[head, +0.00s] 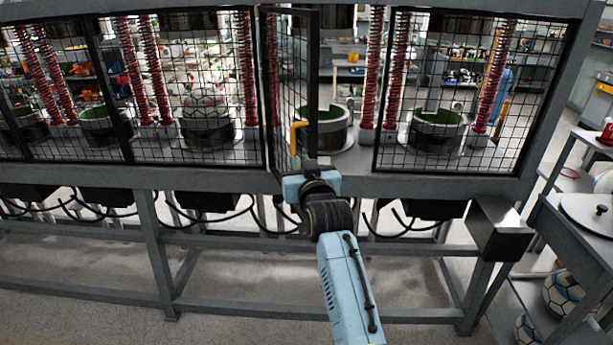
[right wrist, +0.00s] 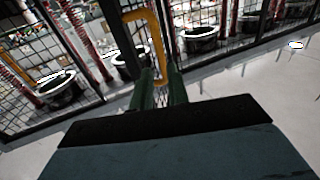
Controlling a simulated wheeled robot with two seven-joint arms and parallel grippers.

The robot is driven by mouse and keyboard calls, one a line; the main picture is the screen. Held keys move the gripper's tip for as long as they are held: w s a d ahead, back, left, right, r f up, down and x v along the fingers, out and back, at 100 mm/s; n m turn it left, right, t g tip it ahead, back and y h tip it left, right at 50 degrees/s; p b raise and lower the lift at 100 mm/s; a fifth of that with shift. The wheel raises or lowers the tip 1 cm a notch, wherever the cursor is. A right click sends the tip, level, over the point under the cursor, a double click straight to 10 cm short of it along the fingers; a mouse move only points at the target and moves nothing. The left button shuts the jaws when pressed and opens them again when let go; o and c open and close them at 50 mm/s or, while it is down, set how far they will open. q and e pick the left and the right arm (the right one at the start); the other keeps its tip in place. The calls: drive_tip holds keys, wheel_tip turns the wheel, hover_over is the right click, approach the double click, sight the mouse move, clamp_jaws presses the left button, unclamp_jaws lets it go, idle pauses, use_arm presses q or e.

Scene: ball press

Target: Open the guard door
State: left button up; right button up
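The guard door (head: 285,60) is a dark-framed wire mesh panel in the middle of the press guard. It stands swung outward at an angle, with an open gap to its right. Its yellow handle (head: 294,140) is a bent bar on the door; the handle also shows in the right wrist view (right wrist: 155,38). My right gripper (head: 303,166) is at the handle's lower part. In the right wrist view its two green fingers (right wrist: 161,80) stand close on either side of the bar and look shut on it. My left gripper is out of view.
Behind the opening stands a round green-lined mould (head: 322,128) between red spring columns (head: 372,70). Fixed mesh panels (head: 450,90) flank the gap. A grey frame beam (head: 420,187) runs below. A side table (head: 575,235) with balls beneath stands at the right.

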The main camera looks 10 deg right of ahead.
drive_tip(key=shift+s+d, duration=0.1)
drive_tip(key=shift+s, duration=2.35)
drive_tip(key=shift+c, duration=0.4)
